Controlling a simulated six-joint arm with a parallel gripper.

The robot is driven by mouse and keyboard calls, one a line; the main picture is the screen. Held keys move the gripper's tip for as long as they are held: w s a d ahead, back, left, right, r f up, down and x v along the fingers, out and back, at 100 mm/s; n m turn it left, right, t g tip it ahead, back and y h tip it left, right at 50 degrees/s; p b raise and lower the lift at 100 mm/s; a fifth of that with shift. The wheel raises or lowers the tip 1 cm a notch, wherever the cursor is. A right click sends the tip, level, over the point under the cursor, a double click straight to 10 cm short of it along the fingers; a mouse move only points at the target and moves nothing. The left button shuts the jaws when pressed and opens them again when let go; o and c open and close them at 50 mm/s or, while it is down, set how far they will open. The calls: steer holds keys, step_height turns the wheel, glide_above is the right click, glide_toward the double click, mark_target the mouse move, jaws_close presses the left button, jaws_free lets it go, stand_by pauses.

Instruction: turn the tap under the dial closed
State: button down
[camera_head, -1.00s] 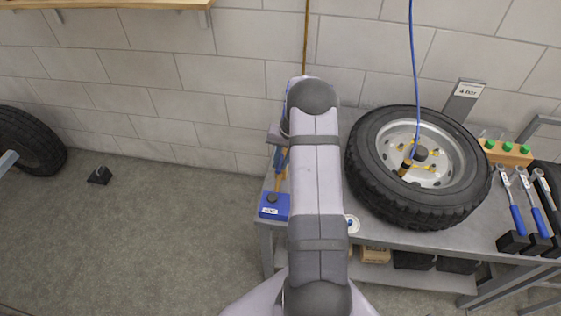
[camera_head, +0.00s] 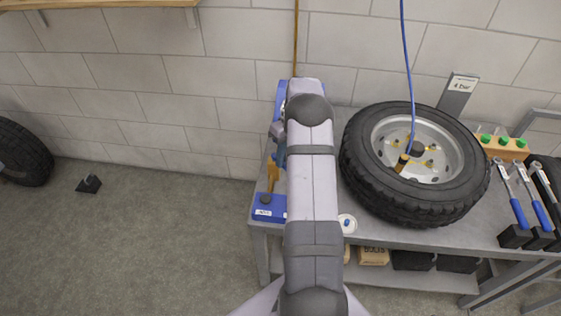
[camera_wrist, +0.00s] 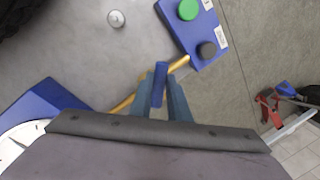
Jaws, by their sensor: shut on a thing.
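The tap's blue lever (camera_wrist: 160,82) stands between the fingers of my gripper (camera_wrist: 161,95) in the wrist view. The gripper is shut on it. The lever lies at a slant across a brass pipe (camera_wrist: 179,65). The pipe runs from beside the white dial (camera_wrist: 14,143) to a blue block (camera_wrist: 195,35). Only part of the dial face shows at the lower left, so I cannot read it. In the head view my arm hides the dial, the lever and the fingertips. The brass pipe (camera_head: 272,178) shows just left of the arm.
The blue block carries a green knob (camera_wrist: 187,10) and a black knob (camera_wrist: 206,50). A large tyre (camera_head: 358,185) lies right of my arm on the grey bench (camera_head: 390,236). A blue hose (camera_head: 405,60) hangs to it. Blue-handled wrenches (camera_head: 519,212) are at the far right.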

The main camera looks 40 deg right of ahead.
steer(key=shift+w+d+n+g+h, duration=0.1)
steer(key=shift+w+d+n+g, duration=0.3)
steer(key=shift+n, duration=1)
steer(key=shift+w+d+n+g+h, duration=0.15)
steer(key=shift+d+n, duration=0.45)
steer(key=shift+n, duration=0.8)
steer(key=shift+w+d+n+g+h, duration=0.1)
steer(key=shift+w+d+n+g, duration=0.3)
steer(key=shift+n, duration=1)
steer(key=shift+d, duration=0.15)
steer(key=c, duration=1.7)
jaws_free()
steer(key=shift+o, duration=0.2)
steer(key=shift+r+b, duration=0.1)
steer(key=shift+b, duration=0.2)
steer(key=s+a+p+v, duration=0.1)
steer(key=p+v, duration=0.1)
steer(key=v, duration=0.7)
steer(key=shift+s+r+p, duration=0.25)
steer(key=shift+r+p, duration=0.05)
steer(key=shift+r, duration=0.25)
steer(key=shift+a, duration=0.1)
